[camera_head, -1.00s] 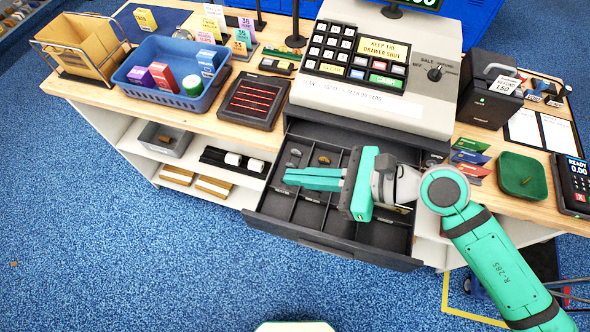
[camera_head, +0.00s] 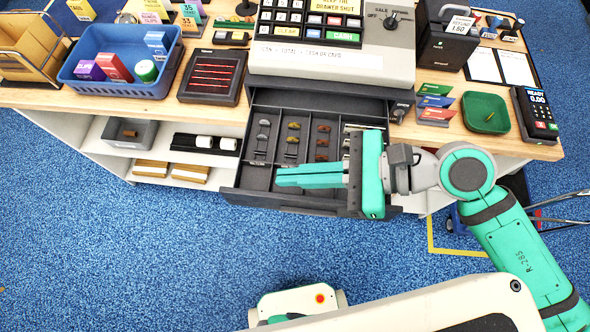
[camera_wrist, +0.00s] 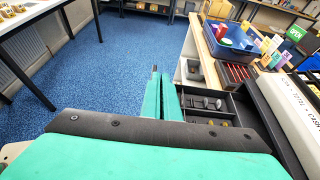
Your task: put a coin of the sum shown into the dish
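The cash drawer (camera_head: 260,178) is open below the register. Its compartments hold rows of grey coins (camera_head: 263,137), yellowish coins (camera_head: 292,139) and brown coins (camera_head: 322,142). My gripper (camera_head: 278,177) is over the front part of the drawer, its fingers pointing left, and hides part of it. The fingers lie close together with nothing visible between them; they also show in the wrist view (camera_wrist: 160,75). The green dish (camera_head: 472,104) is on the counter at right, with a small yellowish thing (camera_head: 490,116) in it.
The register (camera_head: 330,62) stands behind the drawer. Coloured cards (camera_head: 436,103) stand left of the dish and a card terminal (camera_head: 536,115) right of it. A blue basket (camera_head: 120,88) is at left.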

